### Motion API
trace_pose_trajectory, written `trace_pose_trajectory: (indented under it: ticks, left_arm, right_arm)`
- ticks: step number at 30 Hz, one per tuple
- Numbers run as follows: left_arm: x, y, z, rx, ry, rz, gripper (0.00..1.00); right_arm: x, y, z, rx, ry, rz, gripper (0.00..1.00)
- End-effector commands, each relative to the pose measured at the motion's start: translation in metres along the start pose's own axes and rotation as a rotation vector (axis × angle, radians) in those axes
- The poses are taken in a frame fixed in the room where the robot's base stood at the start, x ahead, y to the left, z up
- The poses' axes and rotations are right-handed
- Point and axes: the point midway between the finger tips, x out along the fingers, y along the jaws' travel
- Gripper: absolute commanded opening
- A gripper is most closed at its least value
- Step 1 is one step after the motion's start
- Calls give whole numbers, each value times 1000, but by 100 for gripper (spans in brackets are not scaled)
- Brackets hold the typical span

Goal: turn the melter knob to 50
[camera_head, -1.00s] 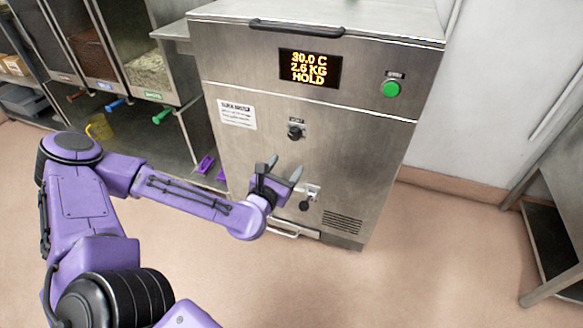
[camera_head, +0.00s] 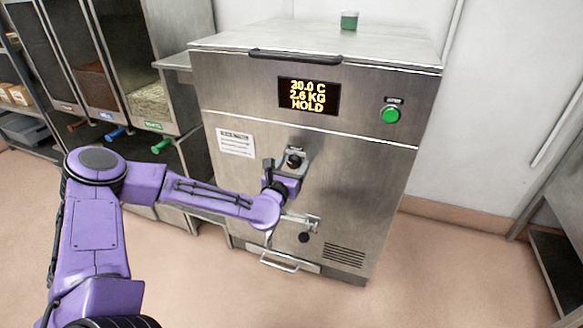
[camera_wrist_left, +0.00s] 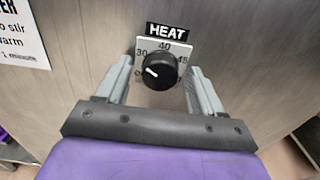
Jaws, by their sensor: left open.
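The black melter knob (camera_head: 293,160) is on the front of the steel melter (camera_head: 360,150). In the left wrist view the knob (camera_wrist_left: 158,70) sits under a HEAT label, on a dial plate with 30, 40 and 45 legible. Its white pointer line is at the left side, near the 30. My left gripper (camera_head: 286,164) is open at the knob. In the left wrist view its fingers (camera_wrist_left: 158,76) stand on either side of the knob with a gap on each side. The display (camera_head: 308,95) reads 30.0 C, 2.6 KG, HOLD. My right gripper is out of view.
A green button (camera_head: 391,115) is at the melter's upper right. A valve (camera_head: 304,237) is below the knob. A green cup (camera_head: 349,20) stands on top. Bins with coloured handles (camera_head: 160,145) are at the left. Floor in front and at right is open.

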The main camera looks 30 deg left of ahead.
Motion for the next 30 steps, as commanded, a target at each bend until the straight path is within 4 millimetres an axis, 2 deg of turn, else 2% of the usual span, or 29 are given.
trace_pose_trajectory:
  ticks: [1,3,6,17,23,30]
  left_arm:
    - [0,0,0,0,0,0,61]
    - [0,0,0,0,0,0,38]
    - [0,0,0,0,0,0,11]
    - [-1,0,0,49,1,0,11]
    - [-1,0,0,169,1,0,11]
    - [-1,0,1,386,1,-2,11]
  right_arm:
    - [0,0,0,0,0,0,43]
    - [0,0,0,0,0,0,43]
    - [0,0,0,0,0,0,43]
    - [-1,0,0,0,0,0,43]
    - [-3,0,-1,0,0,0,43]
    - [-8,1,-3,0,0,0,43]
